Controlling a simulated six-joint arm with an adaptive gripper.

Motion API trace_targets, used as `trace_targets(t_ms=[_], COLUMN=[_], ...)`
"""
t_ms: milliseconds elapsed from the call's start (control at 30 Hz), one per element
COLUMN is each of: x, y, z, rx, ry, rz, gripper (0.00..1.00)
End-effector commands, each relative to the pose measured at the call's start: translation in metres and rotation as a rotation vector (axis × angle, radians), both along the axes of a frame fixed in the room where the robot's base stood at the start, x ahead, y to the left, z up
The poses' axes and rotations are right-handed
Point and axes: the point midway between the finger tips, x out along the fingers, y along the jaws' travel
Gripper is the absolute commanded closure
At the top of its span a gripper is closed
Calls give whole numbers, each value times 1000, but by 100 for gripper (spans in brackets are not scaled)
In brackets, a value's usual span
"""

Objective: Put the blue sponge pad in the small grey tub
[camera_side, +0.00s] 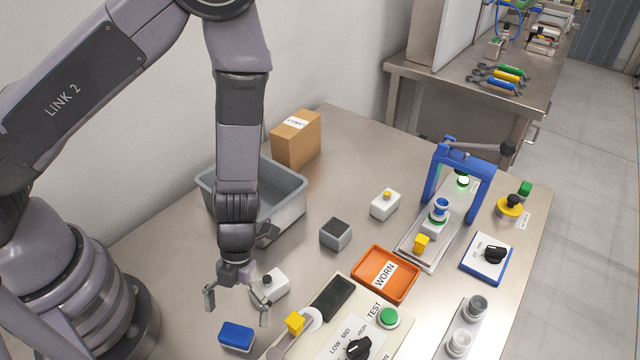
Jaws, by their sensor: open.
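The blue sponge pad (237,337) lies flat on the steel table at the bottom of the view. My gripper (237,308) is open and empty, pointing down, its two fingers spread above and just behind the pad; the exact height gap cannot be told. A grey open tub (291,214) stands behind my wrist, which hides part of it. A much smaller grey box with a dark top (335,238) stands right of it; whether that top is open or solid is unclear.
A white box with a dark knob (271,289) is close beside the right finger. A test panel (335,342) with a yellow-tipped lever (294,323) lies right of the pad. An orange WORN tray (385,274), a white yellow-button box (385,206) and a cardboard box (297,140) stand farther off.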

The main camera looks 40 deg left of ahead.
Motion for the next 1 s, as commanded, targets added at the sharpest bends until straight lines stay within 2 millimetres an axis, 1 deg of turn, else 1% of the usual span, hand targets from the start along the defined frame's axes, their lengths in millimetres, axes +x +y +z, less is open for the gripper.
trace_targets(t_ms=[300,433,567,767,867,1000], x=[-18,-22,-23,-23,-23,-23], y=[-5,-7,-8,-8,-8,-8], z=[-26,-39,-43,-43,-43,-43], rx=[4,3,2,2,2,2], ry=[4,3,0,-1,-1,-1], rz=[0,-1,-2,0,0,0], gripper=[11,11,11,11,21,40])
